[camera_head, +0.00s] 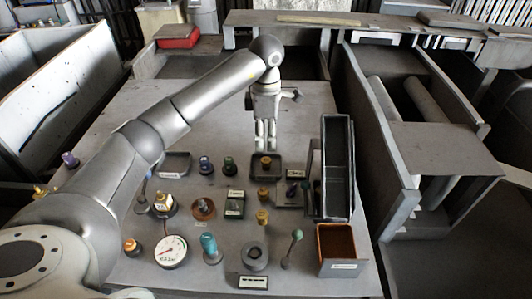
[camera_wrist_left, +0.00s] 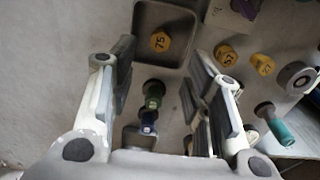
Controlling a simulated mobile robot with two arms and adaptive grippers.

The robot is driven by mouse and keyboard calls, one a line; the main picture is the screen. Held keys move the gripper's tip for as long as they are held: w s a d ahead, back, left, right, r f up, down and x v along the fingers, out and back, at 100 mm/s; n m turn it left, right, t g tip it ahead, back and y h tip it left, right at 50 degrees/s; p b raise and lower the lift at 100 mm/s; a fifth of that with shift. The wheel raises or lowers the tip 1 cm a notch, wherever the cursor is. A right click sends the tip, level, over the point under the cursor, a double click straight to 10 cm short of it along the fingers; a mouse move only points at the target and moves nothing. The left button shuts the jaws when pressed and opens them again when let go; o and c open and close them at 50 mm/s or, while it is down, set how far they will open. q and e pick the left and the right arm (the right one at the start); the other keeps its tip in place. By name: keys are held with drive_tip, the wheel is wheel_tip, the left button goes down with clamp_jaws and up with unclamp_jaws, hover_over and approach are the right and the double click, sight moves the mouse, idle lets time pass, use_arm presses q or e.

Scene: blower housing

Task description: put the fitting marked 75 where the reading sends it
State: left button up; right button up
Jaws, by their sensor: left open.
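The fitting marked 75 (camera_wrist_left: 159,42) is a yellow hexagonal piece. It lies inside a shallow dark tray (camera_wrist_left: 140,22) in the left wrist view. In the head view the fitting (camera_head: 266,162) shows small in that tray (camera_head: 280,173). My left gripper (camera_head: 265,147) is open and empty, pointing down just behind the tray in the head view. Its fingers (camera_wrist_left: 165,85) stand apart in the left wrist view, with the 75 fitting beyond them. A round white gauge (camera_head: 171,252) has a red needle; its reading is too small to tell. My right gripper is out of view.
Two other yellow fittings, one marked 57 (camera_wrist_left: 229,55), stand near the tray. Blue (camera_head: 206,166) and green (camera_head: 229,166) fittings stand left of it. A tall dark bin (camera_head: 349,170) and a rust-coloured open box (camera_head: 318,240) are at right. The table's back left is clear.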

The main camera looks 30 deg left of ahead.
use_arm(q)
drive_tip(key=shift+r, duration=1.2)
